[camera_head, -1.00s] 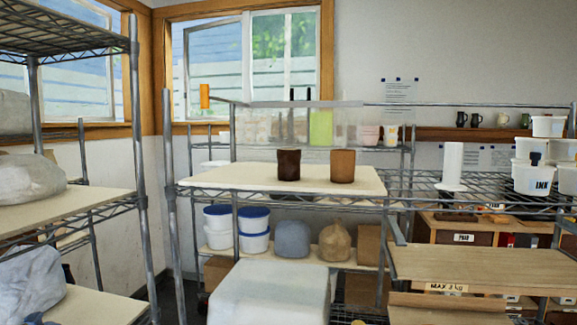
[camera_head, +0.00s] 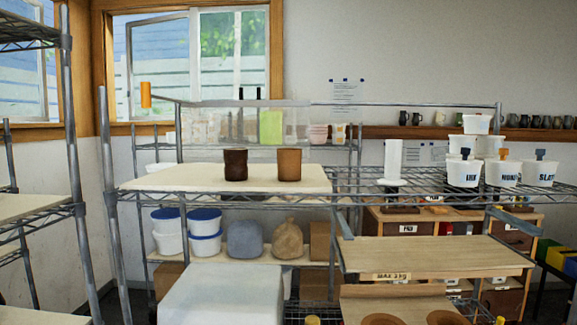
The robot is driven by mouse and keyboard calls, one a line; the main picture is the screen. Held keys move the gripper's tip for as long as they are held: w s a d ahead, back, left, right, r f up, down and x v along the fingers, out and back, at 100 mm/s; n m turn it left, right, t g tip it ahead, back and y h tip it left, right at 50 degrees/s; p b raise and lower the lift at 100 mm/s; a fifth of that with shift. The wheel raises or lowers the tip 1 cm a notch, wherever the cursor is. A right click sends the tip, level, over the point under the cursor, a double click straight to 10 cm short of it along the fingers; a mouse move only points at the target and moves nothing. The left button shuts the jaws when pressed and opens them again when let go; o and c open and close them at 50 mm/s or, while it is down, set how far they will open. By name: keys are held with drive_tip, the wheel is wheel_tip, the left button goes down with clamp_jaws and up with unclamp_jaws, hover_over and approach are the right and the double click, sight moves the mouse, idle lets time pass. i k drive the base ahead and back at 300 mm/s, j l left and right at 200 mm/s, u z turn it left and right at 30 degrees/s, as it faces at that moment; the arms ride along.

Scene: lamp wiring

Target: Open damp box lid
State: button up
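A large whitish box (camera_head: 222,295) with a smooth, closed-looking top stands low at the front, below the shelf with the board. Its lower part is cut off by the picture edge. A clear, see-through box or panel (camera_head: 296,122) stands behind the two brown pots, with pale pots and a green item showing through it. No label shows which of these is the damp box, and I cannot make out a lid edge on either. My gripper is not in view.
A brown pot (camera_head: 235,163) and a tan pot (camera_head: 289,164) stand on a pale board (camera_head: 160,180). Labelled white tubs (camera_head: 463,173) stand on the wire shelf at right. A mostly bare wooden shelf (camera_head: 440,256) lies below. Metal rack posts (camera_head: 115,215) stand at left.

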sight(167, 309)
drive_tip(key=i+j+u, duration=0.1)
drive_tip(key=j+u, duration=0.3)
drive_tip(key=i+j+u, duration=0.15)
drive_tip(key=j+u, duration=0.2)
drive_tip(key=i+j+u, duration=0.15)
drive_tip(key=j+u, duration=0.25)
drive_tip(key=l, duration=0.1)
